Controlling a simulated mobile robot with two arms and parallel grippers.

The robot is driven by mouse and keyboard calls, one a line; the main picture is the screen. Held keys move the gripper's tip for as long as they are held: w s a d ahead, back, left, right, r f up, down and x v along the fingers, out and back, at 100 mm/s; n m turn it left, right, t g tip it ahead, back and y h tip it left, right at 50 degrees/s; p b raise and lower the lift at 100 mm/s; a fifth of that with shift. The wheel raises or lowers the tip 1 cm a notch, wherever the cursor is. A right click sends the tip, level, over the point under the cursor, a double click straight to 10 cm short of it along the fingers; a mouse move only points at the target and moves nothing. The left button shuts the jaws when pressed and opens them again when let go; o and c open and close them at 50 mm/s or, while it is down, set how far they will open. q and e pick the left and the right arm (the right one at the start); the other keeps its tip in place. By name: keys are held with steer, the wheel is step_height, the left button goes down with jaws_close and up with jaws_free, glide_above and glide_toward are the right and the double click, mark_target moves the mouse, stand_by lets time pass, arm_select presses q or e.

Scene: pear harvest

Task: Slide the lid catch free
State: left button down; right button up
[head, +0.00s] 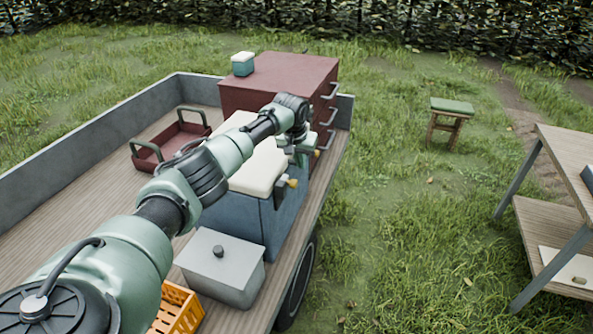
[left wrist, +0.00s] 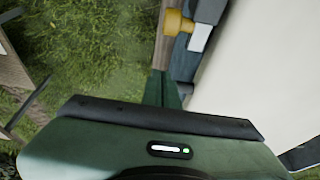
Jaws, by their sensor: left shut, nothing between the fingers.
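A blue box (head: 240,215) with a cream lid (head: 254,178) stands on the trailer. A catch with an orange knob (head: 292,183) sits at its right side near the lid edge. Another small orange knob (head: 317,153) shows farther back, by my gripper. My left gripper (head: 298,155) is over the lid's right edge, shut and empty. In the left wrist view, its fingers (left wrist: 161,90) point along the lid edge, apart from an orange knob (left wrist: 178,22) with a pale catch piece (left wrist: 200,37). Which of the two knobs this is, I cannot tell. My right gripper is out of view.
A dark red drawer cabinet (head: 290,75) with a small teal box (head: 243,64) on top stands behind. A red tray (head: 160,152), a grey lidded box (head: 225,275) and an orange crate (head: 178,310) are on the trailer. Grass is open to the right, before a wooden table (head: 565,150).

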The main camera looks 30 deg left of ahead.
mark_target(288, 183)
arm_select(q)
steer(key=shift+s+d+f+p, duration=0.15)
steer(key=shift+s+f+p, duration=0.1)
steer(key=shift+s+p, duration=0.3)
steer(key=shift+s+d+f+p, duration=0.1)
steer(key=shift+s+f+p, duration=0.25)
steer(key=shift+s, duration=0.3)
steer(key=shift+s+d+f+p, duration=0.15)
steer(key=shift+s+p, duration=0.4)
steer(key=shift+s, duration=0.05)
